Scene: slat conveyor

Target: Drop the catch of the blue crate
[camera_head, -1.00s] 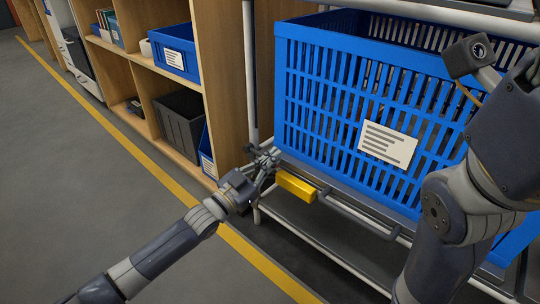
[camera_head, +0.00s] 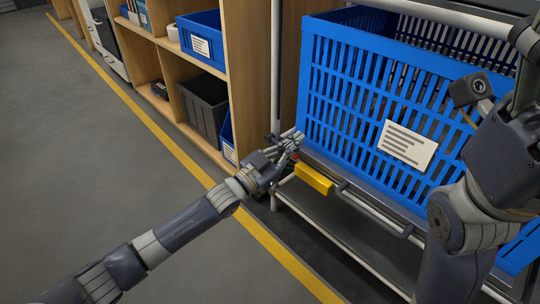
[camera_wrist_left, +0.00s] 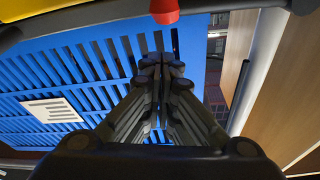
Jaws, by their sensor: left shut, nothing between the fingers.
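The blue crate (camera_head: 335,100) stands on a metal rack, its slatted front with a white label (camera_head: 407,145) facing me. A yellow block (camera_head: 313,179) sits on the rack's front edge below the crate. A small red tip (camera_head: 294,156) shows just left of it, partly behind my left gripper; it is clear in the left wrist view (camera_wrist_left: 164,10). Which part is the catch I cannot tell for sure. My left gripper (camera_head: 298,136) is shut and empty, its fingertips at the crate's lower left corner, just above the red tip. Contact is not clear. My right gripper's fingers are out of view.
A grey bar (camera_head: 370,207) runs along the rack's front, right of the yellow block. The rack's upright post (camera_head: 275,70) stands close to my left gripper. A wooden shelf (camera_head: 240,80) with bins is at the left. The grey floor (camera_head: 80,170) left of the yellow line is clear.

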